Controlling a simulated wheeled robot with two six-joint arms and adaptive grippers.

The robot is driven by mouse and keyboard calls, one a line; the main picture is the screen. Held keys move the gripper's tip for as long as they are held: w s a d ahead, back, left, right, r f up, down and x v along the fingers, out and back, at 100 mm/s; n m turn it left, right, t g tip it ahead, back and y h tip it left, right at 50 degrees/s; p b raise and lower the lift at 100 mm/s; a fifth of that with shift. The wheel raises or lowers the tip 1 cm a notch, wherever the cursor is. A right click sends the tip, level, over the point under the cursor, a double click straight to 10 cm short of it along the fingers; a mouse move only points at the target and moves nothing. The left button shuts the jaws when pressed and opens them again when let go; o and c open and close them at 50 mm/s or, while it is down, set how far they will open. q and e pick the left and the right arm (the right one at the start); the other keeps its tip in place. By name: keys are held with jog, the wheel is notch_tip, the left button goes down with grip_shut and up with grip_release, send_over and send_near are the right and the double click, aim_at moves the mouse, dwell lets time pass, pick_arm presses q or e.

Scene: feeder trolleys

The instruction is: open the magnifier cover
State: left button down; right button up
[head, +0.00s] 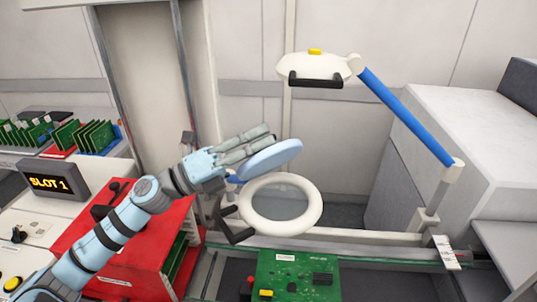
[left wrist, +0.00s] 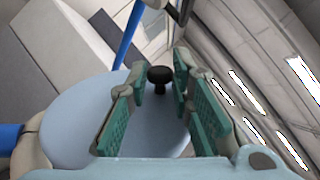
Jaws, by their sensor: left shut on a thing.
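The magnifier (head: 248,212) is a white ring around a grey glass, low in the middle of the head view. Its light-blue round cover (head: 275,156) stands raised and tilted above the ring, apart from it at the right, near a blue hinge piece at the left. My left gripper (head: 265,137) reaches in from the left over the cover. In the left wrist view the cover (left wrist: 75,120) fills the lower middle, and a black knob (left wrist: 160,76) sits between the fingers (left wrist: 160,95), which are shut on it. The knob is hidden in the head view. My right gripper is not in view.
A white lamp head (head: 315,66) with a black handle hangs above on a blue arm (head: 405,115). A green circuit board (head: 298,275) lies below the ring. A red box (head: 125,255) and a SLOT 1 display (head: 50,182) stand at the left.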

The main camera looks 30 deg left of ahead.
pick_arm(q)
jog(key=w+a+f+n+t+y, duration=0.1)
jog(key=w+a+n+t+y, duration=0.3)
jog(key=a+n, duration=0.3)
jog(key=shift+w+a+f+n, duration=0.3)
jog(key=shift+a+n, duration=0.1)
jog(key=shift+n, duration=2.2)
jog(key=shift+a+f, duration=0.1)
jog(key=shift+a, duration=0.1)
jog(key=c, duration=1.5)
grip_release()
jog(key=shift+w+d, duration=0.1)
jog(key=shift+w, duration=0.05)
jog(key=shift+o, duration=0.2)
jog(key=v, duration=0.7)
jog(key=shift+s, duration=0.3)
jog(key=shift+f, duration=0.1)
